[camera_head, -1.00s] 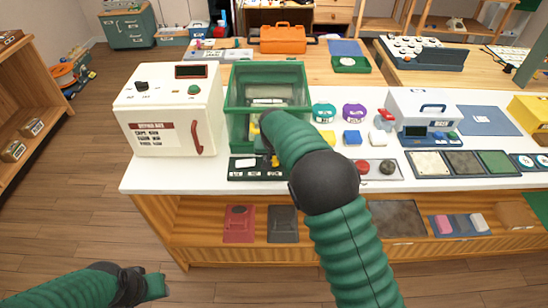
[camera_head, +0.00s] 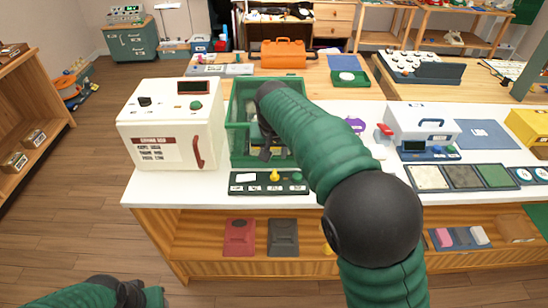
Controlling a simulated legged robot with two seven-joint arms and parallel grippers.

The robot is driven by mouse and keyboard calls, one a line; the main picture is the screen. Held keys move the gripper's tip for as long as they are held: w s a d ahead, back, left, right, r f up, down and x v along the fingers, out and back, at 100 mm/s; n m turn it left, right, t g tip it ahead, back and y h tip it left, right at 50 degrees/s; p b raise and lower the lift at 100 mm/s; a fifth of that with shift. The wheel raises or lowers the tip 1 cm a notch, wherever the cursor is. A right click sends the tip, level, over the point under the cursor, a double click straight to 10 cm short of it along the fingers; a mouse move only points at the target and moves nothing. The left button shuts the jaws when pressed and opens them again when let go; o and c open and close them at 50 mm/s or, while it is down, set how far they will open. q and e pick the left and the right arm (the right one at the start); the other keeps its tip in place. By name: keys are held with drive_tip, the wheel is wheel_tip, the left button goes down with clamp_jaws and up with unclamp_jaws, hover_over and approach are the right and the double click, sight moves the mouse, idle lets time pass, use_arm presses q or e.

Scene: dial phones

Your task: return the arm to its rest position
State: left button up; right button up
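My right arm reaches up from the bottom right, over the white counter (camera_head: 160,192), to the green open bin (camera_head: 238,142). My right gripper (camera_head: 268,146) is a small dark shape in front of or inside the bin. Its fingers are too small and too covered by the arm to tell whether they are open or hold anything. My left gripper (camera_head: 140,295) is low at the bottom left, in front of the counter and over the floor. Its finger opening cannot be made out. No object shows in it.
A white box with a red handle (camera_head: 170,125) stands left of the bin. A dark panel with a yellow knob (camera_head: 268,183) lies in front of it. Trays (camera_head: 463,177) lie at the right. Red and black items (camera_head: 240,237) sit on the shelf below.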

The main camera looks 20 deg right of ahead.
drive_tip(key=shift+r, duration=0.1)
idle(0.3)
drive_tip(key=s+f+n+p, duration=0.1)
drive_tip(key=s+f, duration=0.2)
drive_tip(key=s, duration=0.5)
drive_tip(key=s+d+f+n+g+p, duration=0.1)
drive_tip(key=s+f, duration=0.3)
drive_tip(key=s, duration=0.5)
drive_tip(key=s+d+f+n+y+p, duration=0.1)
drive_tip(key=s+f+p, duration=0.1)
drive_tip(key=s, duration=0.7)
drive_tip(key=shift+d+f+g+p, duration=0.15)
drive_tip(key=shift+f+g+p, duration=0.2)
drive_tip(key=shift+f, duration=0.55)
